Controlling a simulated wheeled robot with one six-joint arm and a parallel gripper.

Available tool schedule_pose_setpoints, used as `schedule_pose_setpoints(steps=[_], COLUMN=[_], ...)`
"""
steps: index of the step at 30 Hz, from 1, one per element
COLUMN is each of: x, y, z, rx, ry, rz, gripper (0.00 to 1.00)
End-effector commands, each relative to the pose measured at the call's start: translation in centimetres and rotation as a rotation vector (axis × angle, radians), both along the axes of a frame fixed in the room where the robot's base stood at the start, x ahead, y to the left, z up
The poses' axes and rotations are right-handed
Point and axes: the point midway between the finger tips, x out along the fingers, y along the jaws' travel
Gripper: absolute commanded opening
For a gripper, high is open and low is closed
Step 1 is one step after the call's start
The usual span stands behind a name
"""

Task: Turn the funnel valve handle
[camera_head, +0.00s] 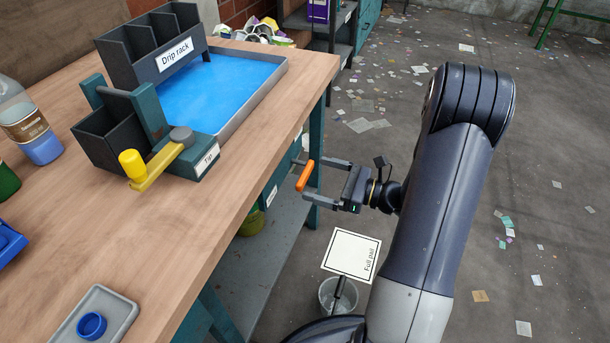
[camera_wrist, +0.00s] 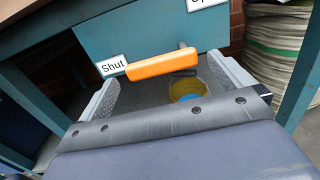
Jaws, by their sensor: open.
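An orange handle (camera_head: 304,175) juts out from the side of the bench. In the wrist view the orange handle (camera_wrist: 162,64) lies nearly level, tilted slightly, in front of a teal panel (camera_wrist: 150,38). Its left end is beside a white "Shut" label (camera_wrist: 112,66). A second label (camera_wrist: 207,3), partly cut off and starting with "O", is at the upper right. My gripper (camera_head: 310,173) is open, with its fingers reaching toward the bench and the handle between them. In the wrist view my gripper (camera_wrist: 163,72) has one finger near each end of the handle; contact cannot be told.
The wooden bench top (camera_head: 240,190) is above and left of my gripper. On it are a yellow lever (camera_head: 155,168), a drip rack (camera_head: 150,45) and a blue tray. Below my gripper a pail (camera_head: 338,297) stands under a "Full pail" sign (camera_head: 350,255).

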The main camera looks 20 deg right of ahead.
Motion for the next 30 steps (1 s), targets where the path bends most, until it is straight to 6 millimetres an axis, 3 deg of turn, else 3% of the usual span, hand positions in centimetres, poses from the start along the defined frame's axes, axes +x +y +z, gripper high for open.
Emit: schedule_pose_setpoints(steps=[9, 21, 30], x=[2.4, 2.7, 2.7], y=[3.3, 3.7, 3.7], z=[0.0, 0.0, 0.0], rx=[0.0, 0.0, 0.0], ry=[-0.001, 0.0, 0.0], rz=[0.001, -0.001, -0.001], gripper=[1.0, 1.0, 0.75])
